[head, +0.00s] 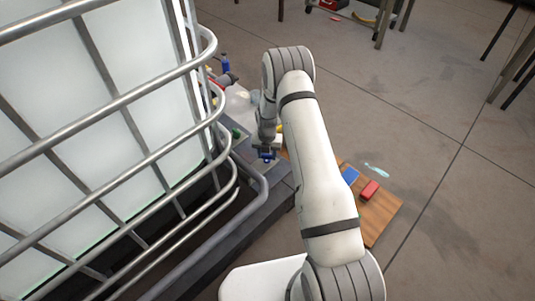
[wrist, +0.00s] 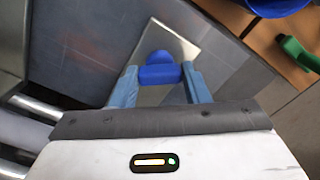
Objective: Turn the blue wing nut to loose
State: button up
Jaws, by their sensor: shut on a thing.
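The blue wing nut (wrist: 160,58) shows in the middle of the wrist view, in front of a pale metal plate. My gripper (wrist: 159,75) is shut on it, with one light blue finger against each side. In the head view my gripper (head: 267,152) points down beside the caged tank, over the grey ledge. A small blue spot shows at its tip there, too small to tell nut from fingers. The nut's underside and the stud it sits on are hidden.
A white tank in a metal tube cage (head: 150,95) fills the left of the head view, close to my arm. A wooden board (head: 383,222) with a red block (head: 369,190) lies at right. A green object (wrist: 296,52) shows in the wrist view. Open floor lies right.

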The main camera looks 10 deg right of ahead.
jog(key=shift+w+r, duration=0.15)
jog(key=shift+w, duration=0.1)
jog(key=o, duration=1)
jog(key=shift+s, duration=0.2)
notch_tip(320, 180, up, 8)
jog(key=p, duration=0.2)
jog(key=shift+f+p, duration=0.2)
jog(key=shift+p, duration=0.1)
